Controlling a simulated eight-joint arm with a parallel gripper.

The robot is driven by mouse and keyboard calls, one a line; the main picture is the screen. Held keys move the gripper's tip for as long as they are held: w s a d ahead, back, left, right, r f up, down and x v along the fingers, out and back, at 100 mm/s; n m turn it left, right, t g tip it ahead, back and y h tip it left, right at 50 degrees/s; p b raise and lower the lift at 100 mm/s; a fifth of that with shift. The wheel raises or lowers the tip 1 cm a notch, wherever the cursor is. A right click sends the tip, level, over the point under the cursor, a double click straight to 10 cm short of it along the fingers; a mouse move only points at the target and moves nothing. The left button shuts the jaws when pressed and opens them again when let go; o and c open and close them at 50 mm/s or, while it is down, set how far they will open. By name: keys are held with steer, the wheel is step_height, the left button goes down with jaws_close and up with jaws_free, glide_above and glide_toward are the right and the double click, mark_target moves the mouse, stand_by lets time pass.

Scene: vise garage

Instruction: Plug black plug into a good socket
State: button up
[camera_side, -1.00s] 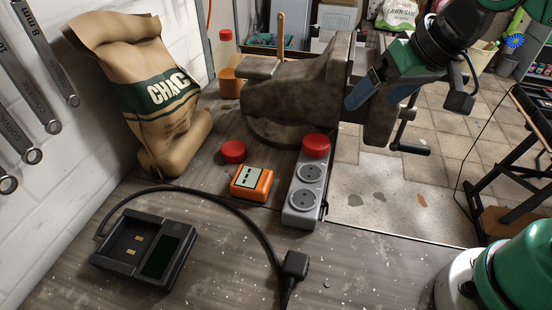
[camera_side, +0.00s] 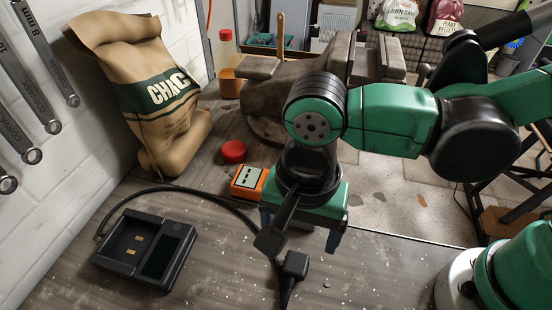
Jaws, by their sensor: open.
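The black plug (camera_side: 294,266) lies on the workbench at the front, its cable running back left to the black charger (camera_side: 145,248). My gripper (camera_side: 300,234) hangs just above and behind the plug, with its blue fingers apart on either side of its green body. It appears empty, and I cannot tell its exact height over the bench. The grey power strip with the sockets is hidden behind my arm and gripper in this view.
An orange meter (camera_side: 247,183) and a red cap (camera_side: 233,151) sit left of my gripper. A paper bag (camera_side: 160,100) stands back left. The vise (camera_side: 262,105) is behind, partly covered by my arm.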

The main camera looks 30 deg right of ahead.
mark_target(296, 262)
steer(key=shift+f, duration=1.8)
steer(key=shift+f, duration=2.8)
steer(key=shift+c, duration=0.2)
jaws_close()
steer(key=shift+r, duration=0.2)
step_height(296, 262, up, 20)
steer(key=shift+f, duration=0.15)
steer(key=shift+f, duration=0.1)
